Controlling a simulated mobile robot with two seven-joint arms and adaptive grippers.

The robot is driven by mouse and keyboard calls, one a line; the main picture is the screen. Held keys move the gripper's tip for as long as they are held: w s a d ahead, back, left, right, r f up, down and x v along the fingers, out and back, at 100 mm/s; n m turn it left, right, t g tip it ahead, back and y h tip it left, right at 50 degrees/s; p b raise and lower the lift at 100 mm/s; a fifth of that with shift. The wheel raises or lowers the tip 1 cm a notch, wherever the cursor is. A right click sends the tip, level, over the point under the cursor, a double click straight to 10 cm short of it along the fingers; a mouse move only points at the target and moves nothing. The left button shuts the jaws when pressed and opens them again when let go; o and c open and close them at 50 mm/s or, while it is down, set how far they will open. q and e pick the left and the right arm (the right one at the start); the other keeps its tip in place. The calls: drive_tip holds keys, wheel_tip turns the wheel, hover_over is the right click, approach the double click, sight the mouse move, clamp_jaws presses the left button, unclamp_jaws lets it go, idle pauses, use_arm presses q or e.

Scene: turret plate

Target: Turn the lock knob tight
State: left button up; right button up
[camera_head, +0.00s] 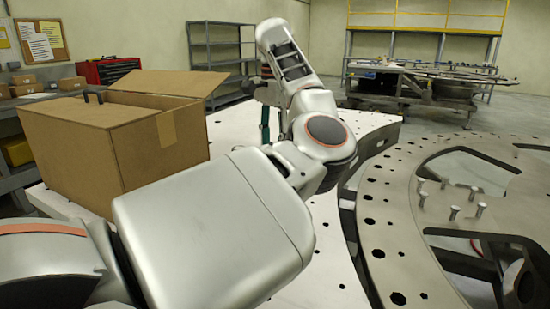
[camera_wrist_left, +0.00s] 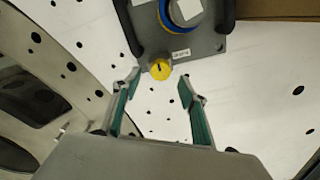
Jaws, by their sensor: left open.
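The lock knob (camera_wrist_left: 160,69) is a small yellow dial with a dark mark, at the edge of a grey device (camera_wrist_left: 197,44) in the left wrist view. My left gripper (camera_wrist_left: 161,84) is open, its two teal-padded fingers to either side and the knob centred just ahead of the gap between the tips. The fingers look apart from the knob. In the head view my left arm hides the knob and device; only a teal finger strip of the left gripper (camera_head: 265,122) shows. My right gripper is in neither view.
The device has a blue and yellow ring (camera_wrist_left: 181,14), a white label (camera_wrist_left: 181,54) and dark handles on both sides. It sits on a white perforated plate (camera_wrist_left: 255,95). An open cardboard box (camera_head: 75,150) stands at left; several bolts (camera_head: 454,212) stand on the ring at right.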

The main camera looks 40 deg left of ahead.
use_arm(q)
wheel_tip(320, 180, down, 4)
drive_tip(key=shift+r+b, duration=0.1)
drive_tip(key=shift+b, duration=0.2)
drive_tip(key=c, duration=1.1)
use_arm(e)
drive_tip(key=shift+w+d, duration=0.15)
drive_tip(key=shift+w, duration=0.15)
